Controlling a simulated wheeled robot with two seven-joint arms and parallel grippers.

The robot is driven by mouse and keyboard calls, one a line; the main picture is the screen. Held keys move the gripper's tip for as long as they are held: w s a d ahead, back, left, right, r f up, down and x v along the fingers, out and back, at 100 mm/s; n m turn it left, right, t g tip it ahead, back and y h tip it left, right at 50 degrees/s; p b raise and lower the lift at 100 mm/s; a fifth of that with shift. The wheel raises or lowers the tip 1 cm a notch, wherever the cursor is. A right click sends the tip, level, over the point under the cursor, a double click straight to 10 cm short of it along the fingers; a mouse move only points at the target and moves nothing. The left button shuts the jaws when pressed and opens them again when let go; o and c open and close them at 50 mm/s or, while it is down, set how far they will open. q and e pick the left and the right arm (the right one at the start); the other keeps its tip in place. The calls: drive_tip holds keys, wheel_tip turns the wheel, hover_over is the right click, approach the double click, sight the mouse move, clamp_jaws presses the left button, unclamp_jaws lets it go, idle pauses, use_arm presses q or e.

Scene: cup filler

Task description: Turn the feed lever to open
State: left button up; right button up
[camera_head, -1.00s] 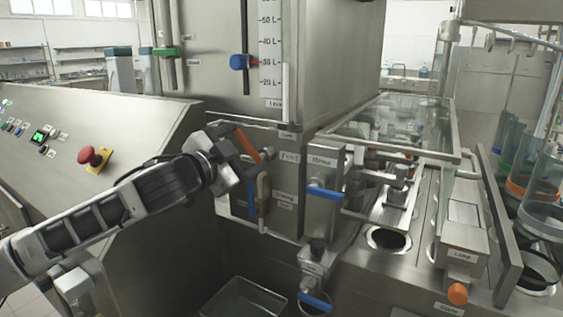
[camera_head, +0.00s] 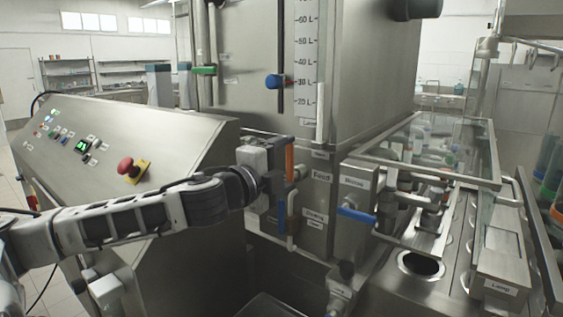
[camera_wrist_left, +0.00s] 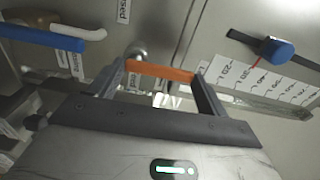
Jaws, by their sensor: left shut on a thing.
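The feed lever has an orange handle (camera_head: 290,158) on the front of the steel machine, beside the "Feed" label (camera_head: 321,175). The handle stands about upright in the head view. My left gripper (camera_head: 281,178) reaches it from the left and is shut on it. In the left wrist view the orange handle (camera_wrist_left: 160,71) spans between the two fingers, with a round metal pivot behind it. The gripper body hides part of the lever mount in the head view. My right gripper is not in view.
A blue-handled lever (camera_head: 281,217) hangs just below the gripper. Another blue lever (camera_head: 356,214) is on the rinse box to the right. A red emergency button (camera_head: 125,166) is on the sloped control panel (camera_head: 190,140). A glass-covered frame (camera_head: 430,150) stands at right.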

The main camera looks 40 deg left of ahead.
use_arm(q)
drive_tip(key=shift+f, duration=0.1)
idle(0.5)
drive_tip(key=o, duration=1.4)
drive_tip(key=shift+s+d, duration=0.1)
drive_tip(key=shift+s, duration=0.05)
